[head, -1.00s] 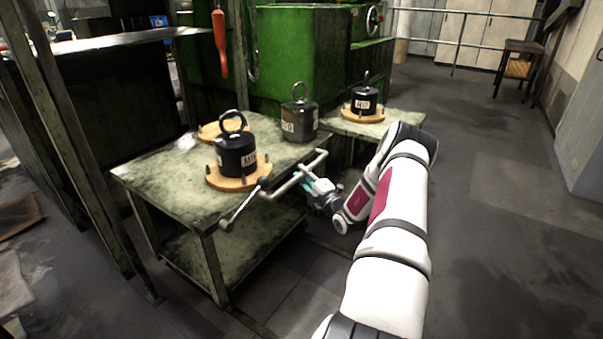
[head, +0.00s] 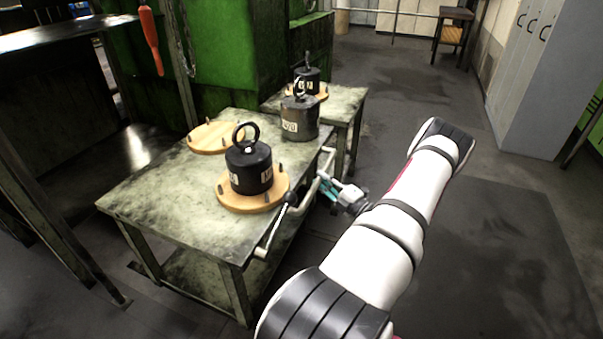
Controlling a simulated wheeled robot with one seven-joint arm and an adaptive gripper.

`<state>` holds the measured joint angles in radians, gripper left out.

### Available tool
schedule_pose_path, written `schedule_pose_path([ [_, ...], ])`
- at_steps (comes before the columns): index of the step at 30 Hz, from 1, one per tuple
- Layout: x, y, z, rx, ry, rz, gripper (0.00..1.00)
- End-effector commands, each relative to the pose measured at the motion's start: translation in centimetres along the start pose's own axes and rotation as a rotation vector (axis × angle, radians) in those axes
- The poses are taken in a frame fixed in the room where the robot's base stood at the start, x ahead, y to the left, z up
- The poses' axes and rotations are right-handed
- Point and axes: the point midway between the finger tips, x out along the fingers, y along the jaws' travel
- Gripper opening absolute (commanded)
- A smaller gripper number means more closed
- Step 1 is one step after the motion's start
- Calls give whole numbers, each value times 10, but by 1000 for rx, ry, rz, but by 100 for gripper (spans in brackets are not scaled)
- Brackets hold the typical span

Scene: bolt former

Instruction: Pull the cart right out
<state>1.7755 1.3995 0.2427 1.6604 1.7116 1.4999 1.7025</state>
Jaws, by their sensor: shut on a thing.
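On the cart, a black ringed weight (head: 250,170) sits on a round wooden base with pegs. A second wooden base (head: 217,137) is empty. A dark grey weight (head: 299,120) stands at the far right corner.
A second metal table (head: 347,98) with a weight (head: 307,76) on a wooden base stands just behind the cart. A green machine (head: 235,60) is behind, and a dark metal frame (head: 55,225) is at left. The floor (head: 490,240) at right is open, up to grey lockers (head: 540,70).

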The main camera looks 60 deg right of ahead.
Motion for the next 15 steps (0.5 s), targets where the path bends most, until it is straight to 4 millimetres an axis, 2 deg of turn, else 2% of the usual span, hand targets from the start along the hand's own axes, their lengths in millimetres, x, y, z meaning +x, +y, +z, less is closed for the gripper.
schedule_pose_path([
  [1,-18,11,18,-18,-25,9,0],
  [6,-57,20,33,-20,-24,10,0],
  [12,-92,28,46,-19,-19,12,0],
  [15,-103,31,51,-20,-17,14,0],
])
